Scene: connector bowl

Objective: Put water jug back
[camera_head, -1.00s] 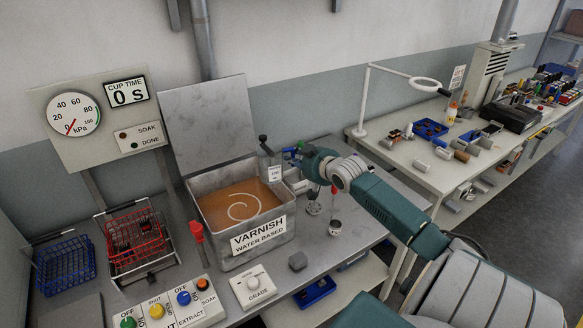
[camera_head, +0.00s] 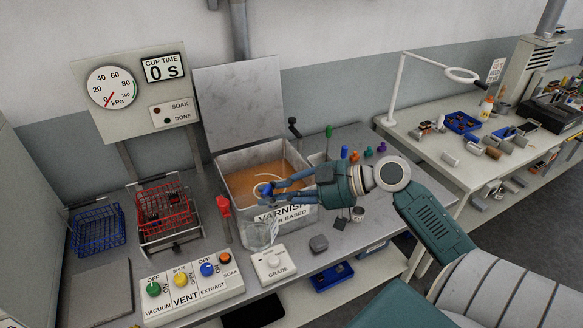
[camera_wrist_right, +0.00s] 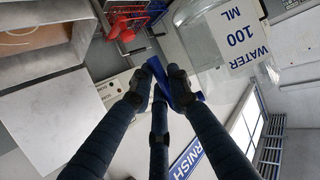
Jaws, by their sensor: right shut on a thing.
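My right gripper (camera_head: 262,190) reaches in from the right in the head view, over the front of the varnish tank. The water jug (camera_head: 261,234) is clear and shows just below the fingertips, in front of the tank. In the right wrist view my right gripper (camera_wrist_right: 170,85) is shut on a blue part, seemingly the jug's handle. The clear water jug (camera_wrist_right: 203,45) lies beside it there, with a label reading WATER 100 ML. How full the jug is, I cannot tell. My left gripper is not in view.
The open varnish tank (camera_head: 235,175) stands behind. A red wire basket (camera_head: 163,205), a blue wire basket (camera_head: 97,229) and a button panel (camera_head: 190,287) are to the left. A grade dial box (camera_head: 274,264) and a grey block (camera_head: 318,243) are at the front.

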